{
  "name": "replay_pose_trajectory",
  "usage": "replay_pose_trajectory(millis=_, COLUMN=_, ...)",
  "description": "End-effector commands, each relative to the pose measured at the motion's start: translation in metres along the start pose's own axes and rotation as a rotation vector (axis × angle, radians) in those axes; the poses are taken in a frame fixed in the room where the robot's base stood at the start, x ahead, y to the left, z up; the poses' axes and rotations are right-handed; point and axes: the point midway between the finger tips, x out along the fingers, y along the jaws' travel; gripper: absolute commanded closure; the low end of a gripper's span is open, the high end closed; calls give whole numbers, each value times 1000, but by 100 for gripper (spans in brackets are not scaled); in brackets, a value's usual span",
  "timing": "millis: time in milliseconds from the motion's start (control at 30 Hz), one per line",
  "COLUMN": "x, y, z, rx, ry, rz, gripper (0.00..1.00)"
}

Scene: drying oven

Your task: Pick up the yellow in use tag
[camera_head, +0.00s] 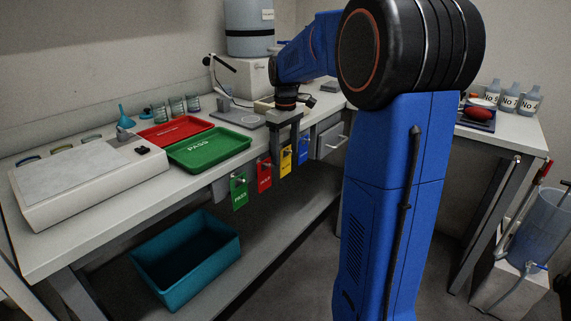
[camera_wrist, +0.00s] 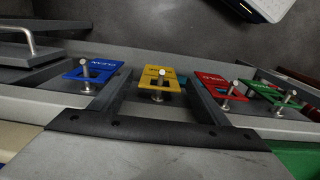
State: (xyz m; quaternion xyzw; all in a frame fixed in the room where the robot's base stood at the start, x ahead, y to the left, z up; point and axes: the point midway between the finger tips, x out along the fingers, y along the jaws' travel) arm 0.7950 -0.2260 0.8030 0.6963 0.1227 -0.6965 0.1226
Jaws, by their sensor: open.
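The yellow tag (camera_head: 286,161) hangs from a metal peg on the front edge of the bench, between the red tag (camera_head: 264,175) and the blue tag (camera_head: 303,150). In the wrist view the yellow tag (camera_wrist: 160,79) is near the middle, with its peg through the opening in it. My gripper (camera_head: 285,147) is open and empty, pointing down at the bench edge. In the wrist view its two fingers (camera_wrist: 157,77) lie on either side of the yellow tag, with no visible grip on it. The exact depth between fingers and tag is hard to tell.
A green tag (camera_head: 239,191) hangs left of the red one. A drawer with a handle (camera_head: 332,142) is right of the blue tag. Green tray (camera_head: 208,150) and red tray (camera_head: 176,131) lie on the bench. A teal bin (camera_head: 187,257) stands below.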

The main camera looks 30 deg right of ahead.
Motion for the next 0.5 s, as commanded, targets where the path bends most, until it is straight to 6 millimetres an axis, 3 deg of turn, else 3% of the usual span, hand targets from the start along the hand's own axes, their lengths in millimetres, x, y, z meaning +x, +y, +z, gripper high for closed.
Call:
replay_pose_trajectory(millis=167, x=17, y=0, z=0, rx=0, ry=-1, rz=-1, gripper=31)
replay_pose_trajectory(millis=433, x=19, y=0, z=0, rx=0, ry=0, rz=0, gripper=31)
replay_pose_trajectory(millis=500, x=19, y=0, z=0, rx=0, ry=0, rz=0, gripper=46)
